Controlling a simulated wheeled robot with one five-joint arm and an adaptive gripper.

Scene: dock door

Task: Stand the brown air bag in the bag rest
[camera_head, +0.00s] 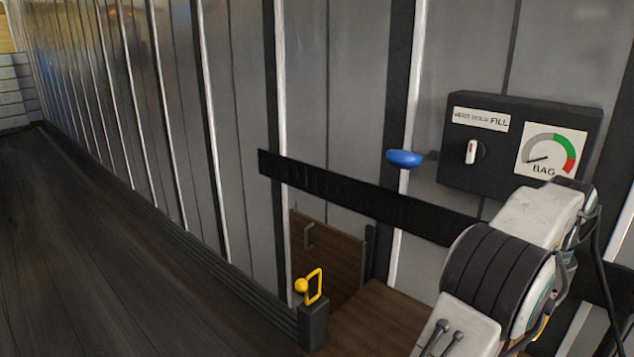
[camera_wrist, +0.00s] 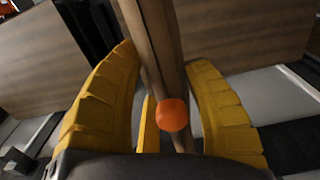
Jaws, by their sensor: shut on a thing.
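In the wrist view my gripper (camera_wrist: 165,85) has its two yellow fingers closed around a narrow brown upright piece, the brown air bag (camera_wrist: 150,35) seen edge-on. An orange round cap (camera_wrist: 172,114) sits on its near side, between the fingers. The bag's lower end is hidden by my gripper. In the head view my arm fills the lower right, and neither my gripper nor the bag can be made out. I cannot identify the bag rest with certainty in either view.
A dark control box (camera_head: 520,145) with a dial and a BAG gauge is on the grey wall, with a blue knob (camera_head: 404,158) beside it. A brown panel (camera_head: 325,260) with a handle and a yellow loop (camera_head: 315,286) on a dark post stand below. The floor at left is clear.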

